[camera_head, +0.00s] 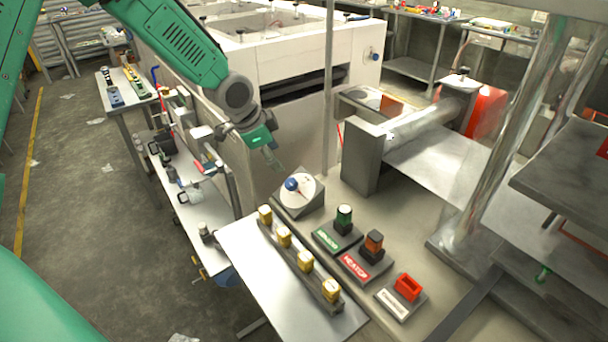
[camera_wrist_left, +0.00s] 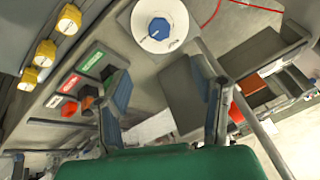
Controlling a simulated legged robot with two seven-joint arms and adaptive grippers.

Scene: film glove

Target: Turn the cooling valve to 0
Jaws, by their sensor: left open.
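The cooling valve (camera_head: 298,190) appears as a blue knob on a round white dial, set on a slanted grey block at the corner of the machine bench. Its scale is too small to read. It also shows in the left wrist view (camera_wrist_left: 159,28), at the top, beyond the fingers. My left gripper (camera_head: 272,156) hangs above and a little left of the dial in the head view, apart from it. Its two fingers are spread with nothing between them in the left wrist view (camera_wrist_left: 162,95). My right gripper is in neither view.
Several yellow knobs (camera_head: 304,260) stand in a row on the near edge. Beside them are a green switch (camera_head: 344,216), an orange HEATER switch (camera_head: 373,243) and a red switch (camera_head: 407,287). A vertical metal post (camera_head: 329,90) rises behind the dial.

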